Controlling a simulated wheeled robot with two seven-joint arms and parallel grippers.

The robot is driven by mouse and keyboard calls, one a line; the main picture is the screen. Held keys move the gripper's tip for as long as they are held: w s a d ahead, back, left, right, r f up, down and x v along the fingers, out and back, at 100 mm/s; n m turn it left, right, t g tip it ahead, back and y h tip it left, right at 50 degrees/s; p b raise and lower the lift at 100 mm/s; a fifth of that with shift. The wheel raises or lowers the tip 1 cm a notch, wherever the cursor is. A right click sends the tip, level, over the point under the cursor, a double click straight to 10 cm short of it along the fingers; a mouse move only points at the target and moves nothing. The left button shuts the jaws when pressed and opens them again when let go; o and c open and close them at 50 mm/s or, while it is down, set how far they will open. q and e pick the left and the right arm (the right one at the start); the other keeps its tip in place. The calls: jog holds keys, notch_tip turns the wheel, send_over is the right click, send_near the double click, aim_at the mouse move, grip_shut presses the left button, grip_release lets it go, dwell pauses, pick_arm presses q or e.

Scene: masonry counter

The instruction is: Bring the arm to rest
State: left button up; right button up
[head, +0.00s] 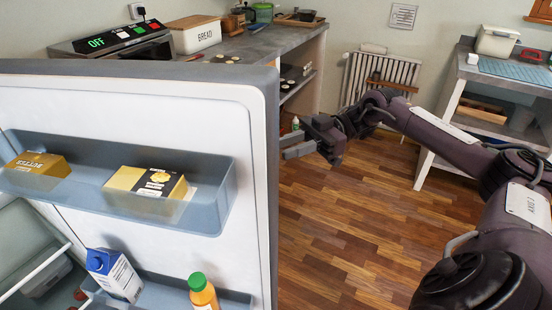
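My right arm comes in from the right edge and reaches across toward the middle of the view. Its gripper (292,146) is just right of the edge of the open fridge door (258,180), in front of the counter's lower shelves. I see no object held in it. The fingers are small and seen from the side, so I cannot tell whether they are apart or whether they touch the door. My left gripper is not in view.
The door bins hold butter packs (148,183), a blue-white carton (115,274) and an orange bottle (203,291). Behind stands a counter (258,44) with a bread box (196,35). A side table (508,68) stands right. The wooden floor (345,225) is clear.

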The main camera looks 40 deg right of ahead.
jog(key=shift+d, duration=0.4)
jog(key=w+f+m+t+h+p, duration=0.1)
jog(key=w+f+m+t+h, duration=0.3)
jog(key=f, duration=1.1)
jog(key=w+f+m+t+h+p, duration=0.1)
jog(key=w+f+m+t+h, duration=0.3)
jog(key=f, duration=1.1)
notch_tip(320, 180, down, 12)
jog(key=s+m+t+h, duration=0.1)
jog(key=s+h, duration=0.1)
jog(key=h, duration=0.1)
jog(key=s+a+f+m+g+h, duration=0.2)
jog(key=s+f, duration=0.7)
jog(key=s+a+f+m+g+h, duration=0.2)
jog(key=s+f+h, duration=0.1)
jog(key=s+f, duration=0.6)
jog(key=s+a+f+g, duration=0.2)
jog(key=s+f, duration=0.1)
jog(key=s, duration=0.5)
jog(key=s+a+f+g+h, duration=0.1)
jog(key=s+a+f+g, duration=0.1)
jog(key=s, duration=0.6)
jog(key=s+a+f+m+g+p, duration=0.1)
jog(key=s+a+f+g, duration=0.1)
jog(key=s+a+f, duration=0.2)
jog(key=s, duration=0.3)
jog(key=shift+s+a+f+h, duration=0.15)
jog(key=shift+s+f+h, duration=0.1)
jog(key=shift+s+h, duration=0.15)
